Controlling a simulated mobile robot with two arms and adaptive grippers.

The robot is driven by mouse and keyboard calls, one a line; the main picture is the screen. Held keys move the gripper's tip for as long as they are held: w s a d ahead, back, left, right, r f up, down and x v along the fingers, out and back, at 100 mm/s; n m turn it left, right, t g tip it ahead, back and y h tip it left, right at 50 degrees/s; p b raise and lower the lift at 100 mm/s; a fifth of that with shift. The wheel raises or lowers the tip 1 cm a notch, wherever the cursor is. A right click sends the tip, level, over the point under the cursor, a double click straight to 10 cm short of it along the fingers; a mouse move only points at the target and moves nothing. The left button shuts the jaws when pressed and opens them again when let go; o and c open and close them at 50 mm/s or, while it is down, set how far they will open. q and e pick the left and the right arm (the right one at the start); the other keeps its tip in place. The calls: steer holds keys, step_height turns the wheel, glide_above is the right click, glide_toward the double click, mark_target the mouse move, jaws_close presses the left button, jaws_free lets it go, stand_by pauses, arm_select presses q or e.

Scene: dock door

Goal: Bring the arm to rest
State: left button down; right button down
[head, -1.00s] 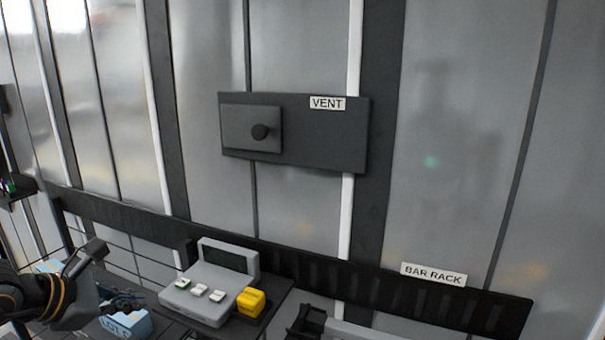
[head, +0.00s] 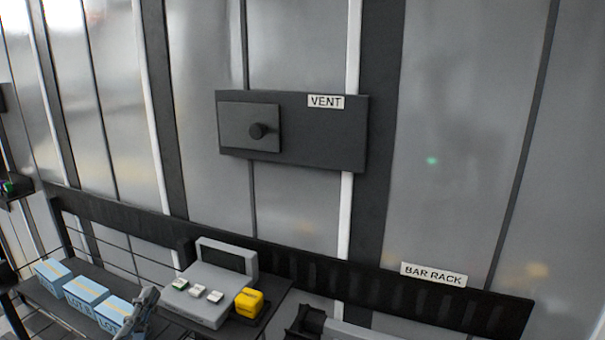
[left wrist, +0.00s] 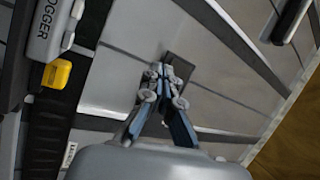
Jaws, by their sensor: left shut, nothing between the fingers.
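My left gripper (head: 147,296) shows at the bottom edge of the head view, in front of the blue lot boxes (head: 86,289). Only its finger end is in the picture; the rest of the arm is out of view. In the left wrist view the gripper (left wrist: 163,72) has its two fingers together at the tips, with nothing between them. It appears clear of the boxes, though the exact gap cannot be told. My right gripper is not in view.
A grey logger (head: 205,292) with several buttons and a yellow block (head: 249,302) sit on a shelf right of the gripper. The vent panel (head: 330,140) is on the wall above. The bar rack (head: 400,298) runs along the wall.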

arm_select(q)
steer(key=s+a+f+n+g+y, duration=0.15)
steer(key=s+f+n+g, duration=0.3)
steer(key=f, duration=0.45)
steer(key=s+a+f+n+g+y, duration=0.1)
steer(key=s+f+n+g+y, duration=0.3)
steer(key=f, duration=0.6)
steer(key=s+d+f+n+g+h, duration=0.2)
steer(key=s+d+f+g+h, duration=0.15)
steer(key=s+f+g, duration=0.35)
steer(key=s+d+f+n+g+h, duration=0.25)
steer(key=s+d+f, duration=0.2)
steer(key=s, duration=0.35)
step_height(320, 180, down, 27)
steer(key=s, duration=0.2)
steer(key=s+a+f+g, duration=0.2)
steer(key=s+a+f, duration=0.1)
steer(key=s+f, duration=1.2)
steer(key=shift+s+a+y, duration=0.15)
steer(key=shift+s+y, duration=0.25)
steer(key=shift+y, duration=0.05)
